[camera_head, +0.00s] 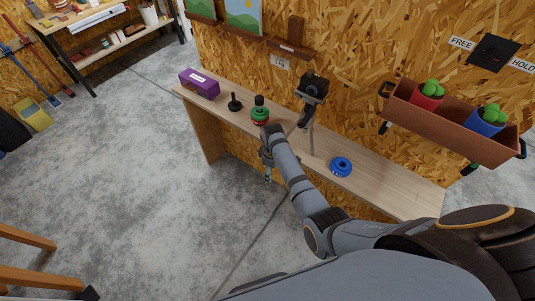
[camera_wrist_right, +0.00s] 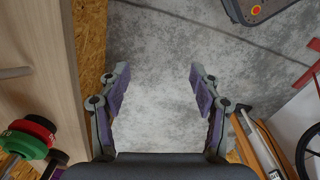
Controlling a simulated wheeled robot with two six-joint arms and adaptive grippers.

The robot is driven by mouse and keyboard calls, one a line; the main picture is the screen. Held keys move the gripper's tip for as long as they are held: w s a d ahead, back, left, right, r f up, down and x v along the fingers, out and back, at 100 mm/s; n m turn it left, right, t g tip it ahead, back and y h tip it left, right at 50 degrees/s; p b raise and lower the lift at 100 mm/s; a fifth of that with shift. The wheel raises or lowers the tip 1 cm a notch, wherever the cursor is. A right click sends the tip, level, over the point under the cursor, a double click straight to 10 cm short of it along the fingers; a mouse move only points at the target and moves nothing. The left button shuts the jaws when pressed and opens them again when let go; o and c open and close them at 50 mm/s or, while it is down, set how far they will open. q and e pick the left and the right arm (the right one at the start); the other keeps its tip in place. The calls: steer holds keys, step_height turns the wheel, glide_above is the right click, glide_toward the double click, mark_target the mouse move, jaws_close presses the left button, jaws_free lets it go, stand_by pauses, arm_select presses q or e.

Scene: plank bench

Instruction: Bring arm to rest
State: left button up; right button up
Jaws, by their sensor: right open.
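My right arm (camera_head: 290,178) reaches in from the lower right, in front of the bench. Its right gripper (camera_head: 268,177) hangs just off the bench's front edge, small and partly hidden by the wrist in the head view. In the right wrist view the right gripper (camera_wrist_right: 158,82) has its two fingers spread wide. Only bare concrete floor shows between them, so it is empty. My left gripper is in neither view.
The plank bench (camera_head: 385,188) holds a purple box (camera_head: 199,84), a black knobbed piece (camera_head: 235,103), a green-and-red stack (camera_head: 260,114), a black device on a stand (camera_head: 313,87) and blue rings (camera_head: 341,167). A planter (camera_head: 455,122) hangs behind. Floor in front is clear.

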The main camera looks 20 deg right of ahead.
steer(key=s+d+f+m+b, duration=0.3)
steer(key=s+f, duration=0.6)
steer(key=f, duration=0.4)
steer(key=s+d+f+m+b, duration=0.25)
steer(key=s+f, duration=0.65)
steer(key=f, duration=0.5)
steer(key=s+d+f+m+b, duration=0.2)
steer(key=s+f, duration=0.3)
steer(key=s, duration=0.7)
steer(key=s+d+f+m+b, duration=0.2)
steer(key=s+f, duration=0.4)
steer(key=s, duration=0.5)
steer(key=shift+s+d+f+t+h, duration=0.3)
steer(key=shift+s+d+t, duration=0.1)
steer(key=shift+d, duration=0.4)
